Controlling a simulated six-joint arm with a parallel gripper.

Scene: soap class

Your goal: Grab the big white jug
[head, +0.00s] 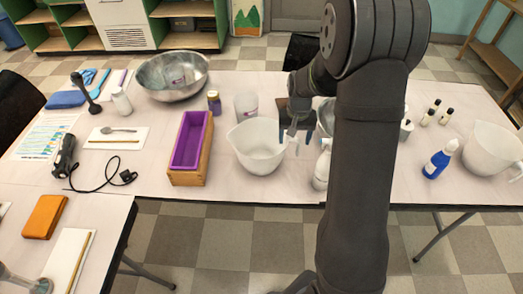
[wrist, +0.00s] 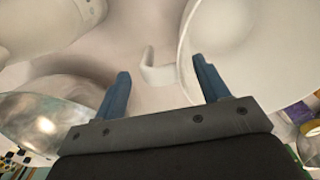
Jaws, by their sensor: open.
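A big white jug (head: 258,147) stands upright near the front edge of the table, its handle on the right side. Another white jug (head: 488,150) stands at the far right of the table. My gripper (head: 297,134) is open, with its blue fingers just right of the middle jug, at its handle. In the wrist view, my gripper (wrist: 160,76) has a curled white handle (wrist: 154,70) showing between its fingers, and the jug's body (wrist: 250,50) fills the upper right. I cannot tell whether either finger touches the handle. Nothing is held.
A purple mould in a wooden box (head: 190,148) is left of the jug. A clear beaker (head: 246,106) stands behind it. A metal bowl (head: 327,112) is partly hidden by my arm.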

